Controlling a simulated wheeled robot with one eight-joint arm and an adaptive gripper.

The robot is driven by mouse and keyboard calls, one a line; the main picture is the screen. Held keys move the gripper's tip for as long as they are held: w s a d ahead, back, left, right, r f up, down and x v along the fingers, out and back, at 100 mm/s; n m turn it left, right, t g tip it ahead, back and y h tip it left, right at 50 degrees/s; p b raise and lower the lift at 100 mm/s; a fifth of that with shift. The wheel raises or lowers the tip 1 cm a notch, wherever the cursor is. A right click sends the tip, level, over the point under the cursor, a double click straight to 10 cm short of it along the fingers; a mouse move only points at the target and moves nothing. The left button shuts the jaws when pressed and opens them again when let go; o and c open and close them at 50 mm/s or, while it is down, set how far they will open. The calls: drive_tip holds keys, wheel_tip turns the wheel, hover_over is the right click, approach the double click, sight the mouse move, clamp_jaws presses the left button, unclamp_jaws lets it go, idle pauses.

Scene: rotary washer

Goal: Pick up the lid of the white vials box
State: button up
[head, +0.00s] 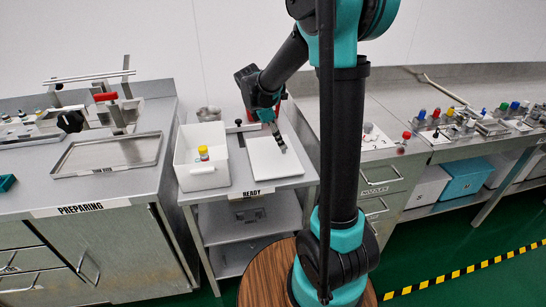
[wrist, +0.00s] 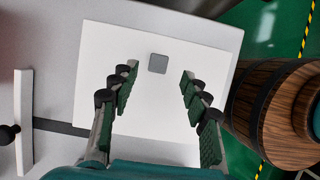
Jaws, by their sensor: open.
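The white lid (head: 288,164) lies flat on the table marked READY, to the right of the open white vials box (head: 184,158). In the wrist view the lid (wrist: 110,45) fills the middle, with a small grey square handle (wrist: 157,64) on it. My gripper (head: 281,146) is over the lid, pointing down. In the wrist view my gripper (wrist: 160,76) is open and empty, and the grey handle shows between its two fingertips, nearer the left one. I cannot tell the exact height of the fingertips above the handle.
A yellow-capped vial (head: 203,151) shows in the box. A metal tray (head: 107,154) lies on the PREPARING bench at left. A bench with coloured-capped items (head: 435,115) stands at right. A wooden barrel (wrist: 280,105) is beside the table in the wrist view.

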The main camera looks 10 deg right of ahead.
sight(273, 153)
drive_tip(key=shift+x, duration=1.9)
drive_tip(key=shift+w+r, duration=0.1)
clamp_jaws()
